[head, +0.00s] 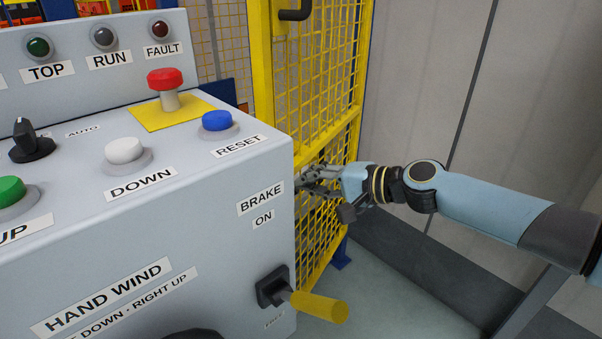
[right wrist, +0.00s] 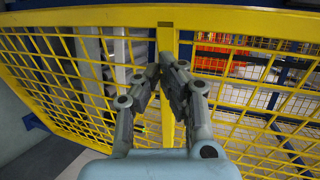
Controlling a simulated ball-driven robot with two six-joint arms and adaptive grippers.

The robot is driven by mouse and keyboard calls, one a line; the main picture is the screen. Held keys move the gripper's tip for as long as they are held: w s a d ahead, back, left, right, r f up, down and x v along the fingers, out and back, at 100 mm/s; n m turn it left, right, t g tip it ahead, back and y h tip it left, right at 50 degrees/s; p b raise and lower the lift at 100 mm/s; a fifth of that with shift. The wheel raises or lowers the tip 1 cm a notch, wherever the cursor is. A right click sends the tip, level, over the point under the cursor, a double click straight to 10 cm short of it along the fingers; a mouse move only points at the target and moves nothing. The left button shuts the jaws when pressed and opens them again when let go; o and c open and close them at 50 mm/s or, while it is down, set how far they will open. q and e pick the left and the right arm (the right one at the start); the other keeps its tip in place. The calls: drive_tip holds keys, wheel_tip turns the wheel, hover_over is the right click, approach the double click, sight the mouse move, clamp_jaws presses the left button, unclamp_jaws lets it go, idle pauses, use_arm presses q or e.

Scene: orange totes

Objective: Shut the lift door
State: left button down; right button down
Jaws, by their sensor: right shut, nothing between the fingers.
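The lift door, a yellow-framed mesh panel (head: 318,75), stands behind and to the right of the grey control console in the head view. A black handle (head: 295,13) sits high on it. My right gripper (head: 304,183) is at the lower mesh, its fingertips close to the console's right edge. In the right wrist view, my right gripper (right wrist: 160,67) is shut and empty, pointing at a yellow upright (right wrist: 166,45) between mesh panels. I cannot tell whether the fingers touch it, nor how far the door stands open. My left gripper is out of view.
The grey console (head: 200,195) fills the left, with buttons, a red mushroom button (head: 165,86) and a yellow-gripped brake lever (head: 320,306) sticking out at its right. A grey wall (head: 530,100) stands at the right. Floor (head: 400,285) shows clear below my right arm.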

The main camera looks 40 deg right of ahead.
drive_tip(key=shift+w+a, duration=0.2)
drive_tip(key=shift+w, duration=0.3)
drive_tip(key=shift+w+a, duration=0.2)
drive_tip(key=shift+w, duration=0.25)
drive_tip(key=w+a+h, duration=0.1)
drive_tip(key=w+a, duration=0.1)
drive_tip(key=w, duration=0.5)
drive_tip(key=w+a+m, duration=0.1)
drive_tip(key=w+a, duration=0.2)
drive_tip(key=w, duration=0.5)
drive_tip(key=shift+w+r+t+h, duration=0.15)
drive_tip(key=shift+t+h, duration=0.15)
drive_tip(key=shift+h, duration=0.1)
